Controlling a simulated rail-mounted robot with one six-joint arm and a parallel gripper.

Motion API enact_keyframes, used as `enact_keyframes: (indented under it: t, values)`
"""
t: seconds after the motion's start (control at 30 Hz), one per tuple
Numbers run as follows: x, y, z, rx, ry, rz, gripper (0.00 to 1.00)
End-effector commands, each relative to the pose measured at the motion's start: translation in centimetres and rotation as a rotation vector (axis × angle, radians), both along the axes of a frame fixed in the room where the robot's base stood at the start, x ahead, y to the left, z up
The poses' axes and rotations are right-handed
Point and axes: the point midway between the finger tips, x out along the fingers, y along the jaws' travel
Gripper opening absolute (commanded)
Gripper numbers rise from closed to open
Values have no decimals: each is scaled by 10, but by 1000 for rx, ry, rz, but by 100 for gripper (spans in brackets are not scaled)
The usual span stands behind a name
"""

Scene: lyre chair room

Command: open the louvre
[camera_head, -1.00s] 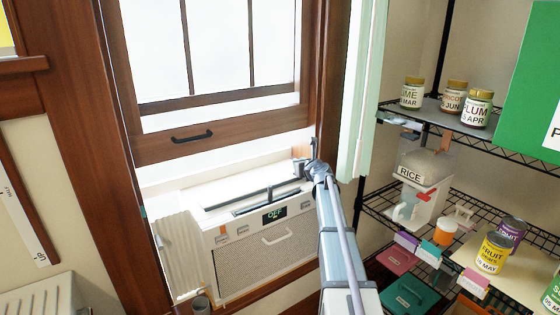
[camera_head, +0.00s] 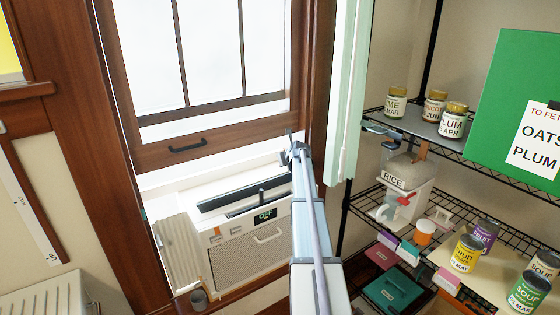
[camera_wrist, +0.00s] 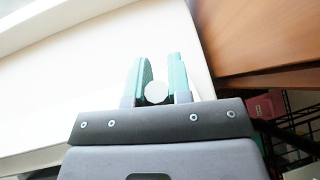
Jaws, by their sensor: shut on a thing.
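The window air conditioner (camera_head: 238,268) sits in the lower window opening, with a lit "OFF" display. On its top is the louvre (camera_head: 235,196), a long dark strip with a second narrow dark slot and a small upright tab (camera_head: 262,193) in front. My gripper (camera_head: 290,152) is at the right rear of the unit's top, partly hidden by my arm. In the wrist view my gripper (camera_wrist: 156,70) has its green fingers closed around a small round pale knob (camera_wrist: 155,93). How the knob joins the louvre is not visible.
The raised sash with its black handle (camera_head: 187,146) is above the unit. The window's right frame and a pale green curtain (camera_head: 348,100) stand close to my arm. A wire shelf (camera_head: 455,200) with jars and cans is at right.

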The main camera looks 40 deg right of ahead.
Motion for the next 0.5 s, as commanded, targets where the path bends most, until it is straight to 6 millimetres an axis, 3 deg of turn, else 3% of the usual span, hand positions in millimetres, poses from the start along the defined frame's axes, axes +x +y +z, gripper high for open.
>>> enact_keyframes:
  t: [0.2, 0.23, 0.5]
  values:
    - [0, 0, 0, 0, -1, 0, 0]
    - [0, 0, 0, 0, -1, 0, 20]
    - [0, 0, 0, 0, -1, 1, 44]
